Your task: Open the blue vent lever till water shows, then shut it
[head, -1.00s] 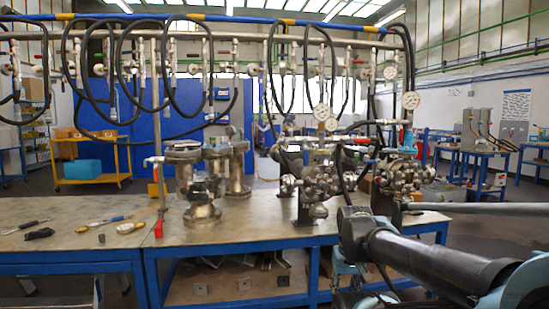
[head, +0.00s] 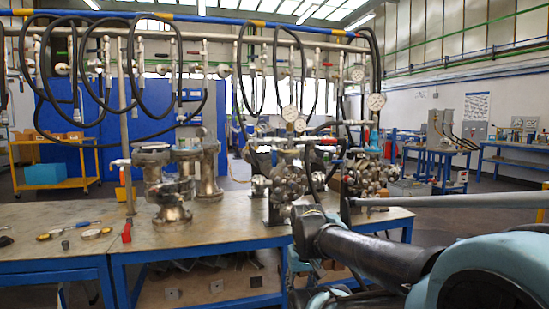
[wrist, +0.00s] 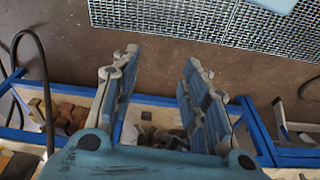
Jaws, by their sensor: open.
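My gripper (wrist: 161,66) is open in the wrist view, with nothing between its two padded blue-grey fingers. It points at the brown floor beside a blue bench frame. In the head view my dark arm reaches in from the lower right, in front of the bench; I cannot make out the fingers there. Flanged metal vessels (head: 172,195) stand on the bench. A valve assembly with gauges (head: 289,178) stands right of them. A small blue part (head: 374,138) shows under the right gauge; I cannot tell whether it is the vent lever. No water is visible.
The bench top (head: 75,230) is partly clear at left, with small tools and a tape measure (head: 91,233) on it. Black hoses (head: 130,80) hang from an overhead pipe. In the wrist view, wire mesh (wrist: 215,25) and wooden blocks (wrist: 70,115) lie near the gripper.

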